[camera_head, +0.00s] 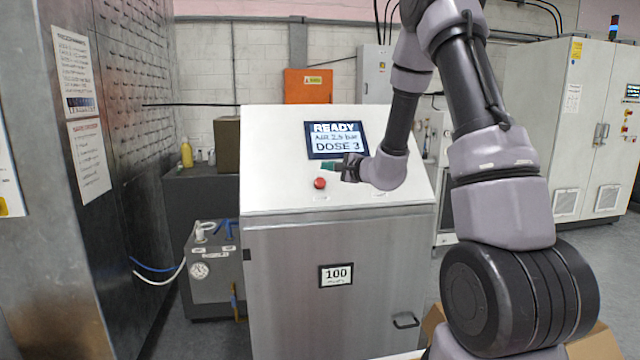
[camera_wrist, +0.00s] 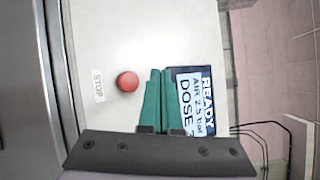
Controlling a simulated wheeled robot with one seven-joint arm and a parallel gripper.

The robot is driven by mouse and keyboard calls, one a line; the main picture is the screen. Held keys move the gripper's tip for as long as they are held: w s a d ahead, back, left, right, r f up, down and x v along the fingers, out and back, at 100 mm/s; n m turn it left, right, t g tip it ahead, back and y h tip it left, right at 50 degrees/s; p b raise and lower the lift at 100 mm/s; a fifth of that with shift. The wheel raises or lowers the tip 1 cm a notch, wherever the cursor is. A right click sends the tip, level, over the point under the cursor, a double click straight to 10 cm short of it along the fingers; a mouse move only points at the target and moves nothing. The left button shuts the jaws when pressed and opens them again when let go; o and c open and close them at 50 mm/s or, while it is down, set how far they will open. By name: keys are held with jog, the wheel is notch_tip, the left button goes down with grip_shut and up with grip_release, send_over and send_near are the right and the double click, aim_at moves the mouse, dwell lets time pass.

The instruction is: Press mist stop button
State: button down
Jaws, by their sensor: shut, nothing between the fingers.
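A red round button (camera_head: 320,183) sits on the white sloped panel of the console (camera_head: 275,150). In the wrist view the red button (camera_wrist: 128,82) is beside a small STOP label (camera_wrist: 98,85). My gripper (camera_head: 327,167) is shut and empty, its green fingers together, just above and slightly right of the button in the head view. In the wrist view the fingers (camera_wrist: 160,75) lie right of the button and partly cover the screen (camera_wrist: 195,100). I see no contact with the button. My arm hides part of the panel on the right.
The display (camera_head: 338,139) reads READY and DOSE 3 above the button. A tall perforated metal cabinet (camera_head: 110,130) stands left. A grey cabinet (camera_head: 545,120) stands right. The panel left of the button is clear.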

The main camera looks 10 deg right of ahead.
aim_at(318, 179)
jog(key=shift+w+f, duration=2.35)
dwell(0.3)
jog(key=shift+w+f, duration=0.25)
jog(key=shift+w, duration=0.05)
jog(key=shift+w+f, duration=0.3)
jog(key=shift+f, duration=0.05)
dwell(0.8)
dwell(0.3)
jog(key=shift+s+r, duration=0.65)
jog(key=s+r, duration=0.3)
jog(key=shift+s+r, duration=0.25)
